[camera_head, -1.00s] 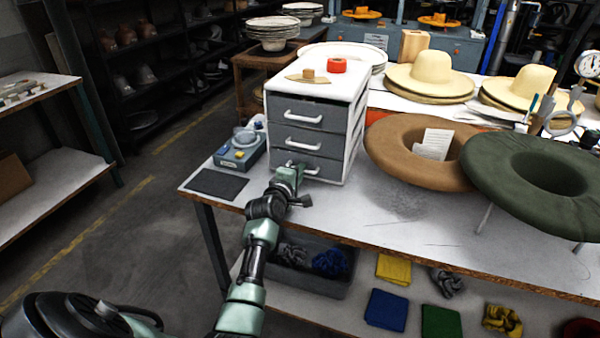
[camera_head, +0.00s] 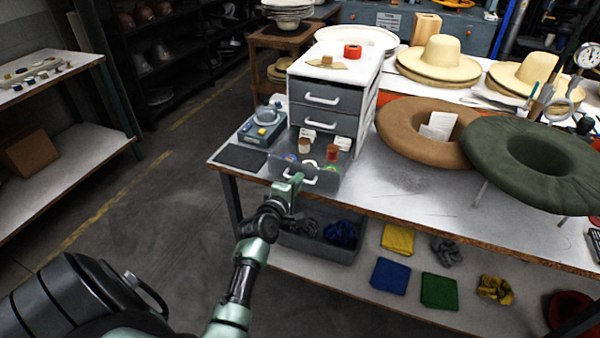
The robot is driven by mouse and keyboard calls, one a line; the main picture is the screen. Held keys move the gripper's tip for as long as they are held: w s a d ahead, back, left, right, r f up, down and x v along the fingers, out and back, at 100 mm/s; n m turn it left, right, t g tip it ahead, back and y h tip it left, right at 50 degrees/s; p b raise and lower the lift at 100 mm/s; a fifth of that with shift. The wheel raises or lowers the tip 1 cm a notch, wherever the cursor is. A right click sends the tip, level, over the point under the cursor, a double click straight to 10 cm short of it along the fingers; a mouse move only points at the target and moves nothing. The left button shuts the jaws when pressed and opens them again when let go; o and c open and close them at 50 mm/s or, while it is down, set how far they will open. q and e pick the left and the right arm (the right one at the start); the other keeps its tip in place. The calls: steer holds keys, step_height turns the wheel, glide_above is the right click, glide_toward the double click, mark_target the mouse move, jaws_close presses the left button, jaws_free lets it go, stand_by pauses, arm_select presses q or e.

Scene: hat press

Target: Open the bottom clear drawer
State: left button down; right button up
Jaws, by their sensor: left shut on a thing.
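The small white drawer unit (camera_head: 367,95) stands on the white workbench, with three clear grey drawers. Its bottom drawer (camera_head: 325,178) is pulled out toward me, and spools and small items show inside it. The top drawer (camera_head: 325,96) and the middle drawer (camera_head: 325,121) are closed. My left gripper (camera_head: 297,180) is shut on the white handle (camera_head: 313,180) of the bottom drawer, at the handle's left part. The fingertips partly hide the handle. My right gripper is not in view.
A grey-blue device (camera_head: 262,127) and a dark mat (camera_head: 240,157) lie left of the drawer unit. A brown ring cushion (camera_head: 400,130) and a green ring cushion (camera_head: 490,165) lie to the right. A grey bin (camera_head: 325,244) sits on the shelf below.

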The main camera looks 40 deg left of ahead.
arm_select(q)
steer(key=shift+s+d, duration=0.15)
steer(key=shift+s, duration=0.5)
steer(key=c, duration=1.5)
jaws_free()
steer(key=v, duration=0.7)
steer(key=shift+s+d+r, duration=0.1)
steer(key=shift+s, duration=0.25)
